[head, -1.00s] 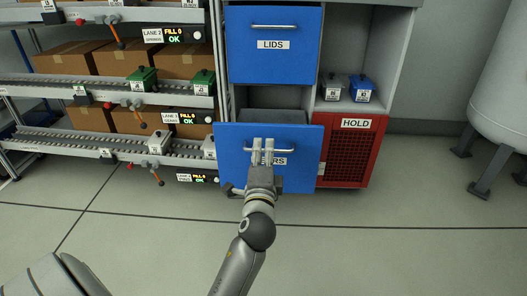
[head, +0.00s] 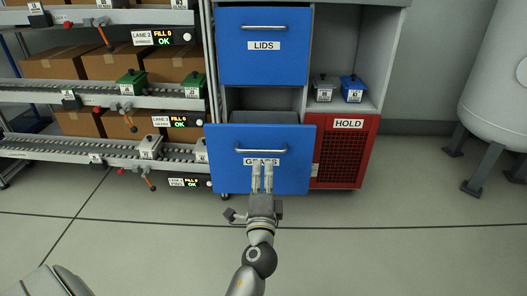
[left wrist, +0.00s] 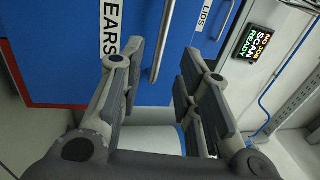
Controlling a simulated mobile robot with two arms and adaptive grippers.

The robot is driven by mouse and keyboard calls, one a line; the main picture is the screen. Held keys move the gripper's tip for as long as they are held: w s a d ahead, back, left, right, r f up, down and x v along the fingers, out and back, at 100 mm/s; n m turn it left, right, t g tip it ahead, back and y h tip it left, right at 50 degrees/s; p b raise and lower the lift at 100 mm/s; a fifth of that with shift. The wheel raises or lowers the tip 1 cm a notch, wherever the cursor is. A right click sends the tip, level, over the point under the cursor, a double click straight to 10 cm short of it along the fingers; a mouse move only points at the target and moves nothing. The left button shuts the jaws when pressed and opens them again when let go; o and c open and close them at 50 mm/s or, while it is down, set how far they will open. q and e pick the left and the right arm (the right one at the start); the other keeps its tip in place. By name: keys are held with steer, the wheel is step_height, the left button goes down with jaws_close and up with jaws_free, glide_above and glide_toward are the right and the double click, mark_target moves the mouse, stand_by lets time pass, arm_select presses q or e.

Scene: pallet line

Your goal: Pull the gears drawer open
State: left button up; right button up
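The blue gears drawer (head: 222,172) is in the lower part of the cabinet, its front standing out from the cabinet with a dark grey inside showing above it. Its silver bar handle (head: 261,150) runs across the front above a partly hidden label. My left gripper (head: 262,166) is just in front of the drawer, its fingertips below the handle and over the label. In the left wrist view the fingers (left wrist: 161,54) are apart with nothing held, and the handle (left wrist: 163,40) shows beyond the gap, apparently clear of them. My right gripper is out of view.
The blue lids drawer (head: 232,62) above is shut. A red HOLD bin (head: 362,135) stands to the right, under a shelf with two small boxes. Roller lanes (head: 60,92) with cartons are at the left. The floor (head: 380,245) in front is clear.

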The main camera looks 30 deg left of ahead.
mark_target(264, 151)
arm_select(q)
steer(key=x, duration=0.8)
steer(key=shift+w+a, duration=0.25)
steer(key=shift+w, duration=0.05)
jaws_close()
